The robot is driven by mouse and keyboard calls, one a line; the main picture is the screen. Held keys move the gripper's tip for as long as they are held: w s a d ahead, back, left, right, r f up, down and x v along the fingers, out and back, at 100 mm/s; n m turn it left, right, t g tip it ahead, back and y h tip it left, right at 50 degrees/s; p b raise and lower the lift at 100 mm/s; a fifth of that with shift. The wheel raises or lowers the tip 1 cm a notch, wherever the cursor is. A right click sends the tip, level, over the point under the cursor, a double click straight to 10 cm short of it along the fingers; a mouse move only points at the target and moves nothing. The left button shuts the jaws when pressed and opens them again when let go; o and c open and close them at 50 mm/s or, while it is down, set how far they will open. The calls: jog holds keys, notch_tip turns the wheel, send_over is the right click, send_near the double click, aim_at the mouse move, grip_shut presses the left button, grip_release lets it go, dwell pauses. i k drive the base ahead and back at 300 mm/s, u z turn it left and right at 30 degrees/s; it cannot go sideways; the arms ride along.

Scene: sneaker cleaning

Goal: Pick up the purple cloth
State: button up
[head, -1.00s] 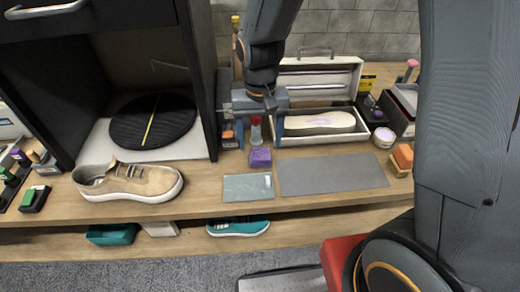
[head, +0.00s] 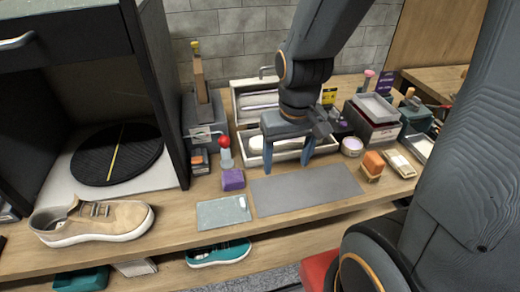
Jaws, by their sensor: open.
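The purple cloth (head: 232,179) is a small folded block on the wooden bench, just behind the light grey-green pad. My gripper (head: 287,164) is to the right of the cloth, above the back part of the dark grey mat. Its two blue fingers point down and are spread apart, with nothing seen between them. The cloth is fully in view and apart from the fingers.
A red-topped bottle (head: 225,153) stands right behind the cloth. The open white box (head: 326,145) is behind my gripper. The grey mat (head: 305,190) is bare. A tan sneaker (head: 92,221) sits at left, and an orange block (head: 373,163) at right.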

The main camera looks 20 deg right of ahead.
aim_at(232, 180)
jog(key=z, duration=1.9)
jog(key=k, duration=0.9)
jog(key=u, duration=0.8)
jog(key=i, duration=0.5)
